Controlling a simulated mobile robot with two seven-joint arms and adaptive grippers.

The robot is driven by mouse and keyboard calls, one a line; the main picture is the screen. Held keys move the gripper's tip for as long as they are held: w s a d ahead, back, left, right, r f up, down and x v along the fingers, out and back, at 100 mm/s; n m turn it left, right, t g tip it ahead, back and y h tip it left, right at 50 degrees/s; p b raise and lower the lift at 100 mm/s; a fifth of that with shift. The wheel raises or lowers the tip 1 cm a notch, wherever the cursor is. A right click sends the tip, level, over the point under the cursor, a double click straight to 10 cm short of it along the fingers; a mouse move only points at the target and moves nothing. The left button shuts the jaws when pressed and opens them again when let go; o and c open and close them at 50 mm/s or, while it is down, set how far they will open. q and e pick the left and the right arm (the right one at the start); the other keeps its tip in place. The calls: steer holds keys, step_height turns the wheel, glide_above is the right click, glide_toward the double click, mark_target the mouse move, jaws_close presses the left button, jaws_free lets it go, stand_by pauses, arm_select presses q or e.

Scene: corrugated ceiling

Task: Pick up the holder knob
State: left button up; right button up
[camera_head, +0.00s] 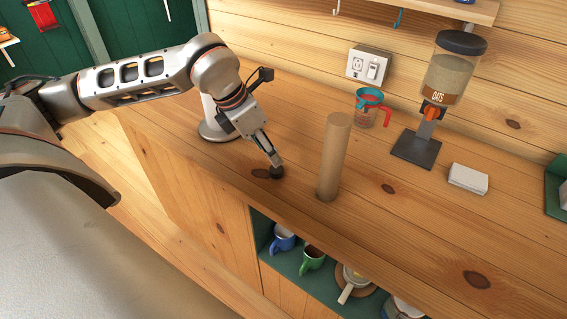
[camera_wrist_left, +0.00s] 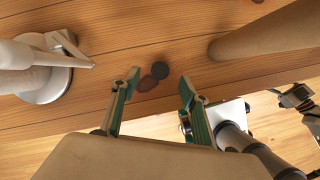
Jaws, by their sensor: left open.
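The holder knob is a small dark round piece lying on the wooden counter. In the head view the knob (camera_head: 277,173) shows just below my left gripper (camera_head: 274,163). In the left wrist view the knob (camera_wrist_left: 159,70) lies beyond and between the fingertips, beside a brown wood knot. My left gripper (camera_wrist_left: 158,82) is open and empty, its two fingers spread, pointing at the knob; exact contact is unclear. A pale holder with a round base (camera_head: 214,131) stands behind my left arm, partly hidden. It also shows in the left wrist view (camera_wrist_left: 45,86).
A tall brown cylinder (camera_head: 333,158) stands upright on the counter, right of the gripper. Farther right are a measuring cup (camera_head: 368,108), an oats dispenser (camera_head: 446,75) and a white stack (camera_head: 468,179). Mugs (camera_head: 312,258) sit on the shelf below the counter's front edge.

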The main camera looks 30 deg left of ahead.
mark_target(274, 170)
arm_select(q)
steer(key=shift+d+f, duration=0.2)
steer(key=shift+f, duration=0.6)
steer(key=p+x, duration=0.1)
steer(key=x, duration=0.3)
steer(key=shift+s+a+f, duration=0.1)
steer(key=shift+s+f, duration=0.05)
steer(key=shift+f, duration=0.1)
steer(key=shift+w+f, duration=0.2)
steer(key=shift+f, duration=0.2)
steer(key=c, duration=0.9)
arm_select(e)
steer(key=shift+s+r, duration=0.35)
steer(key=shift+s, duration=0.15)
